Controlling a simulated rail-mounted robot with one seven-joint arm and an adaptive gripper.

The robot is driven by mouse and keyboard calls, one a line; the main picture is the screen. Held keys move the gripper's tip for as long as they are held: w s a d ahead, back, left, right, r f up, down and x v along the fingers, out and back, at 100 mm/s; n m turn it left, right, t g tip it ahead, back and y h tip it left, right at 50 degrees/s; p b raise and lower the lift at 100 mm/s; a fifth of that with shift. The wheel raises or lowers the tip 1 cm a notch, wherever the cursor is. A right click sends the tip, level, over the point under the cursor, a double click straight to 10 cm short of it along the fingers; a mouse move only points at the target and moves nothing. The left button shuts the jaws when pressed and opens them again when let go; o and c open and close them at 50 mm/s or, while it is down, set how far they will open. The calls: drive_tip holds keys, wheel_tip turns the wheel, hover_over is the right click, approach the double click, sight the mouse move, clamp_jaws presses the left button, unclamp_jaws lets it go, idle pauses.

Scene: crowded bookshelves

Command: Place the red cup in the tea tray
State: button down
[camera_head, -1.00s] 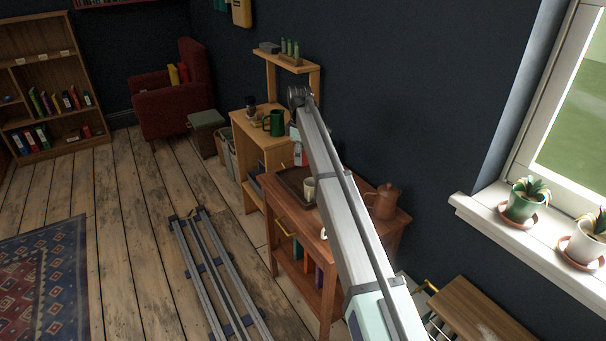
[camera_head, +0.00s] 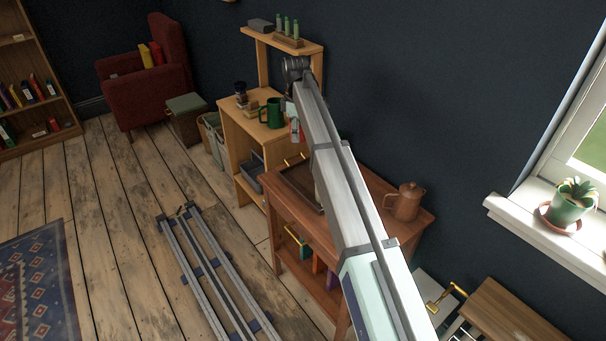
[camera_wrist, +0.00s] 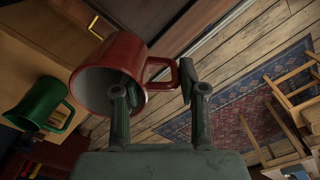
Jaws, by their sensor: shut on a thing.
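The red cup (camera_wrist: 125,62) shows large in the wrist view, tilted with its open mouth toward the lower left. My gripper (camera_wrist: 158,86) is shut on it, with its handle between the two fingers. In the head view a small red patch (camera_head: 296,130) beside my arm's end appears to be the cup, mostly hidden. The dark tea tray (camera_head: 287,181) lies on the reddish wooden table, partly covered by my arm. The cup appears above and behind the tray, apart from it.
A brown pot (camera_head: 405,203) stands on the table (camera_head: 365,187) right of my arm. A green mug (camera_head: 273,113) and jars (camera_head: 241,95) stand on the lighter shelf unit (camera_head: 237,122) behind. A raised shelf (camera_head: 262,40) rises beyond my arm's end. The wall is close on the right.

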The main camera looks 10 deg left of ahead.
wheel_tip(320, 180, down, 18)
drive_tip(key=shift+r+p, duration=0.2)
drive_tip(key=shift+p, duration=1.05)
drive_tip(key=shift+f, duration=0.15)
drive_tip(key=c, duration=0.6)
unclamp_jaws()
drive_tip(key=shift+c, duration=0.2)
wheel_tip(320, 180, up, 12)
drive_tip(key=b, duration=0.2)
